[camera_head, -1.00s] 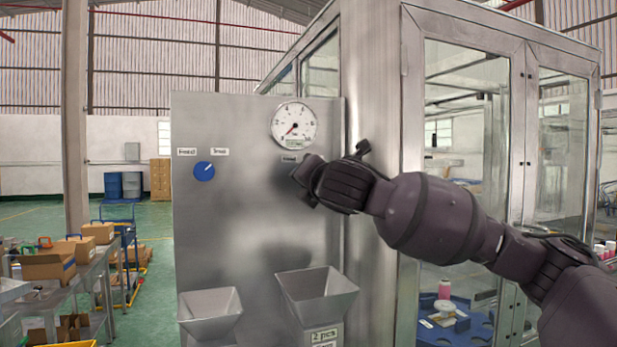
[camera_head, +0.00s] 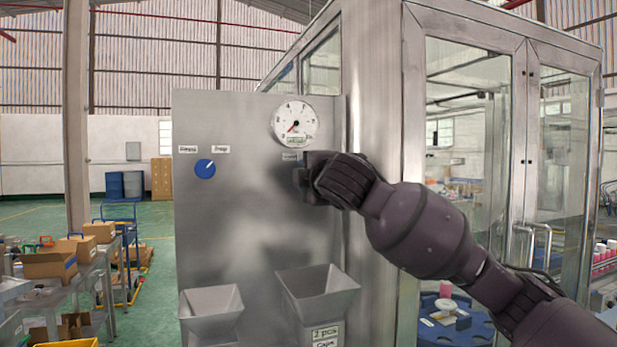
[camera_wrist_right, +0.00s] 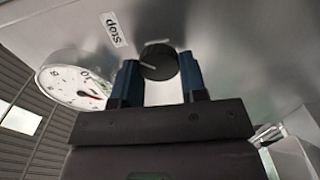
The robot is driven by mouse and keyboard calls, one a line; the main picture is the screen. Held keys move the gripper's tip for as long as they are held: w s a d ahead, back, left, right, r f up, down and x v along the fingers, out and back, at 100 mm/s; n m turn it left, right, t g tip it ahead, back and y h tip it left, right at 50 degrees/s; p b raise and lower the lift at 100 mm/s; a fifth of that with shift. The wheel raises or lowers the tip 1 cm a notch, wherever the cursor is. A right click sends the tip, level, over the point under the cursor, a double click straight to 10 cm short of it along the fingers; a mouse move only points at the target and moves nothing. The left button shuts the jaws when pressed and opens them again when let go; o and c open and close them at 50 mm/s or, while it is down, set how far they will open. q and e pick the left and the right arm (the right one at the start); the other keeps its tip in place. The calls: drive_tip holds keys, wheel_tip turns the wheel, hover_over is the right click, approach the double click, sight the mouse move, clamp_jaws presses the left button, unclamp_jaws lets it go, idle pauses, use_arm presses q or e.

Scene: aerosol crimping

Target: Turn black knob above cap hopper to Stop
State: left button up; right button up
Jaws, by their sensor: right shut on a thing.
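The black knob (camera_wrist_right: 159,63) is on the steel panel, between the two blue fingers of my right gripper (camera_wrist_right: 160,78) in the right wrist view. The gripper is shut on it. A white mark shows on the knob's edge, and a "Stop" label (camera_wrist_right: 114,29) is beside it. In the head view my right gripper (camera_head: 304,178) is at the panel under the gauge and hides the knob. The cap hopper (camera_head: 318,292) is below it, with a "2 pcs Caps" label. My left gripper is not in view.
A round gauge (camera_head: 295,123) is just above the knob and close to the gripper. A blue knob (camera_head: 205,169) is on the panel's left, above a second hopper (camera_head: 211,310). A glass-doored metal cabinet (camera_head: 465,140) stands right of the panel.

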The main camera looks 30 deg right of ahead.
drive_tip(key=shift+m, duration=0.5)
drive_tip(key=o, duration=0.9)
drive_tip(key=b+v, duration=0.2)
drive_tip(key=v, duration=0.8)
drive_tip(key=shift+s+a, duration=0.15)
drive_tip(key=shift+s, duration=0.2)
